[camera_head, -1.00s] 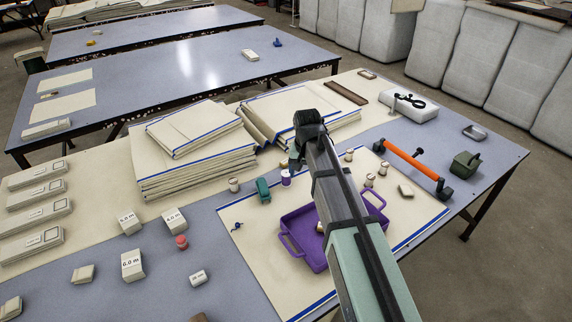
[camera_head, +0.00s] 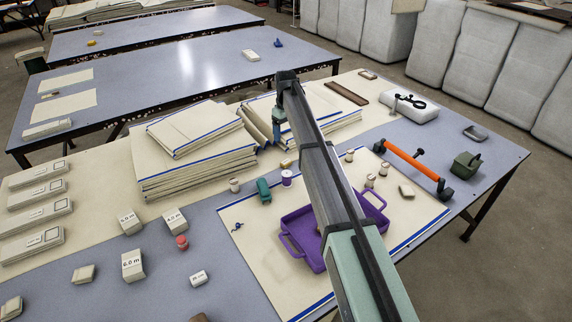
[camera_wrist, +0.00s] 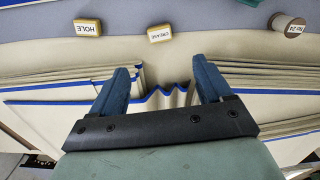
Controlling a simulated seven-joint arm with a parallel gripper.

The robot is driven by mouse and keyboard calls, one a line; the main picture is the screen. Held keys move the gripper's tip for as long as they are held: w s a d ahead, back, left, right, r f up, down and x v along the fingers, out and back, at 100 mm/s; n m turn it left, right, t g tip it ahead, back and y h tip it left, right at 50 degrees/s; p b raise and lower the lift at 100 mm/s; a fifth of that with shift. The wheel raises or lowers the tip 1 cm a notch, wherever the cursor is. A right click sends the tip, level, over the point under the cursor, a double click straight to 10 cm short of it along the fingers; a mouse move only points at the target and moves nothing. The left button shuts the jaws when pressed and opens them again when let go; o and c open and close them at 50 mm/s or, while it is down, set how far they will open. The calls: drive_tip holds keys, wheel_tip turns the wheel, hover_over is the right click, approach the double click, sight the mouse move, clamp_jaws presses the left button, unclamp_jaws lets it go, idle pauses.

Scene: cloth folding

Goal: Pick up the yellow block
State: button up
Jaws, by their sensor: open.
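A small yellow block (camera_head: 286,163) lies on the table in the head view, near the folded cloth stacks. In the wrist view, two small blocks with yellowish sides show near the top: one labelled CREASE (camera_wrist: 160,33) and one labelled HOLE (camera_wrist: 88,27). I cannot tell for certain which matches the head view block. My gripper (camera_wrist: 162,78) is open, with its two blue fingers apart and nothing between them. It hangs above the folded cloths, apart from both blocks. In the head view my arm hides part of the gripper and the cloth behind.
Folded cloth stacks (camera_head: 195,165) stand left of my arm. A purple tray (camera_head: 297,243), a teal item (camera_head: 263,190) and several spools, including a purple one (camera_head: 287,178), stand nearby. An orange-handled bar (camera_head: 410,160) lies to the right.

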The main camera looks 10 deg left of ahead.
sight(286, 161)
wheel_tip(286, 161, down, 14)
drive_tip(key=shift+r, duration=0.1)
drive_tip(key=c, duration=1.1)
idle(0.6)
